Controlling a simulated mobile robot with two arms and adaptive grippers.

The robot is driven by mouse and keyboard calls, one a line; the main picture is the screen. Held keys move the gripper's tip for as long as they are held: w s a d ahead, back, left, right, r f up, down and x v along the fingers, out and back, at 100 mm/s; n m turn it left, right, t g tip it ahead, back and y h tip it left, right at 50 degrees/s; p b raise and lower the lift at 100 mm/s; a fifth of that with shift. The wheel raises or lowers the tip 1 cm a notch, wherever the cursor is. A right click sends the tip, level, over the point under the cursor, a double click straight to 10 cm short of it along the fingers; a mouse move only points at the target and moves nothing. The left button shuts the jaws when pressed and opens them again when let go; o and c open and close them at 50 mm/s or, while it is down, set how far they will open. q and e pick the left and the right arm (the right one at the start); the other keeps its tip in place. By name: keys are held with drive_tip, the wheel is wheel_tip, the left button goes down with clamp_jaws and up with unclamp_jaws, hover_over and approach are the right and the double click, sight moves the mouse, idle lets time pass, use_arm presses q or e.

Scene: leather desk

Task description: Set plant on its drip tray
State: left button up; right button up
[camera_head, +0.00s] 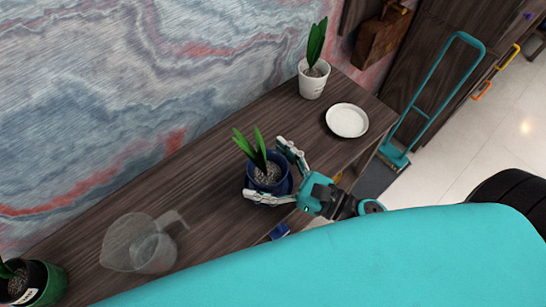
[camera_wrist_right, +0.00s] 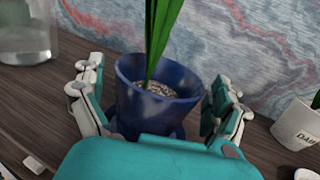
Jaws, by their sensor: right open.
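A plant in a dark blue pot (camera_head: 266,174) stands upright on the wooden desk, with a blue saucer-like rim (camera_head: 289,181) showing around its base. My right gripper (camera_head: 264,169) is open, with one finger on each side of this pot. The wrist view also shows the blue pot (camera_wrist_right: 155,98) between the fingers, with small gaps beside it. A plant in a white pot (camera_head: 313,82) stands at the far end of the desk. A white round tray (camera_head: 347,120) lies empty near it, by the right edge. My left gripper is not in view.
A clear pitcher (camera_head: 142,245) stands left of the blue pot. A plant in a dark green pot (camera_head: 42,285) is at the bottom left. The marbled wall (camera_head: 120,90) runs along the desk's back. The desk (camera_head: 215,185) is bare between pitcher and blue pot.

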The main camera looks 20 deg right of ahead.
sight(284, 179)
drive_tip(key=shift+r+p, duration=0.35)
drive_tip(key=s+d+b, duration=0.1)
drive_tip(key=s+d+f+b, duration=0.1)
drive_tip(key=s, duration=0.1)
drive_tip(key=shift+d, duration=0.2)
drive_tip(key=b+v, duration=0.2)
drive_tip(key=v, duration=0.6)
drive_tip(key=shift+r+b, duration=0.35)
drive_tip(key=shift+b, duration=0.05)
drive_tip(key=shift+d, duration=0.1)
